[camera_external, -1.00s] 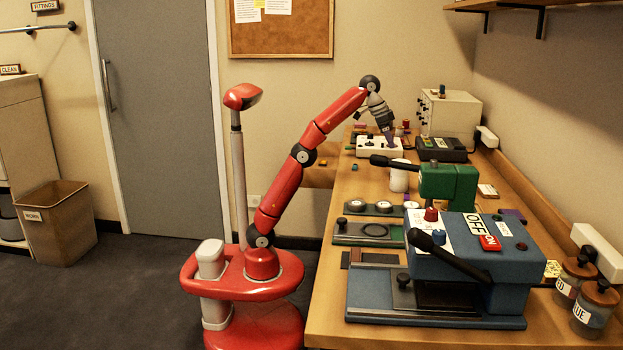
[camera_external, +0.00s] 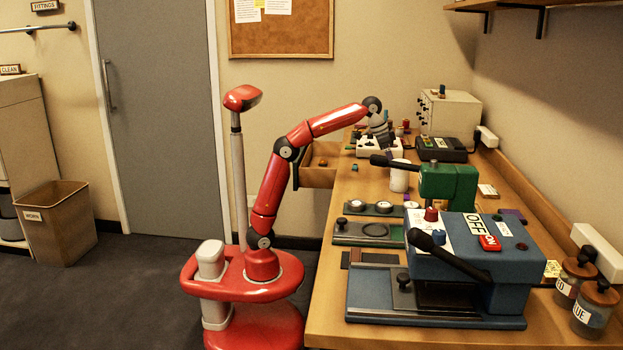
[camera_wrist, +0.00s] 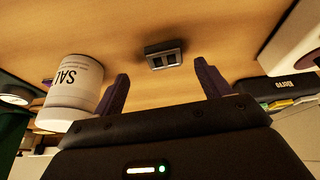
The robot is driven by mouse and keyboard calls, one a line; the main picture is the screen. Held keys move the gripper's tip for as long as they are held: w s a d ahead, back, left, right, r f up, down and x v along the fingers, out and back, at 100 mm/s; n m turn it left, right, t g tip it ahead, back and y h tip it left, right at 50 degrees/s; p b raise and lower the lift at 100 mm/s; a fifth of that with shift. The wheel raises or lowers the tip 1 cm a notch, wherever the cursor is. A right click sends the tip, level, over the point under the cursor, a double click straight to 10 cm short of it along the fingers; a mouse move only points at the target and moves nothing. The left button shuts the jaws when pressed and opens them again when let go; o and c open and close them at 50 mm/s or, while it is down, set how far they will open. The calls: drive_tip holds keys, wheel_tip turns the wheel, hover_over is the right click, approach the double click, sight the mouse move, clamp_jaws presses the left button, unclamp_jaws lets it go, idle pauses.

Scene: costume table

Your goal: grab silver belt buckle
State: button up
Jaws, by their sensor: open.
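The silver belt buckle (camera_wrist: 163,54) is a small grey rectangular piece with dark openings. It lies on the wooden tabletop in the wrist view, ahead of and between my two fingertips. My gripper (camera_wrist: 161,80) has its dark purple fingers spread apart, with nothing between them, and is not touching the buckle. In the external view my gripper (camera_external: 386,146) points down over the far part of the table, by the white control box. I cannot make out the buckle in that view.
A white labelled jar (camera_wrist: 72,92) stands close to my left finger; it also shows in the external view (camera_external: 399,178). A white box (camera_wrist: 292,40) and a dark labelled case (camera_wrist: 285,87) lie to the right. The green press (camera_external: 448,185) stands nearer the camera.

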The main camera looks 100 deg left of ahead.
drive_tip(key=x, duration=0.3)
drive_tip(key=b+x, duration=0.1)
drive_tip(key=shift+w+a+f, duration=0.25)
drive_tip(key=shift+a+f, duration=0.05)
drive_tip(key=shift+a, duration=0.05)
drive_tip(key=c, duration=1.1)
drive_tip(key=shift+r, duration=0.15)
drive_tip(key=shift+r+p, duration=0.85)
drive_tip(key=shift+r, duration=4)
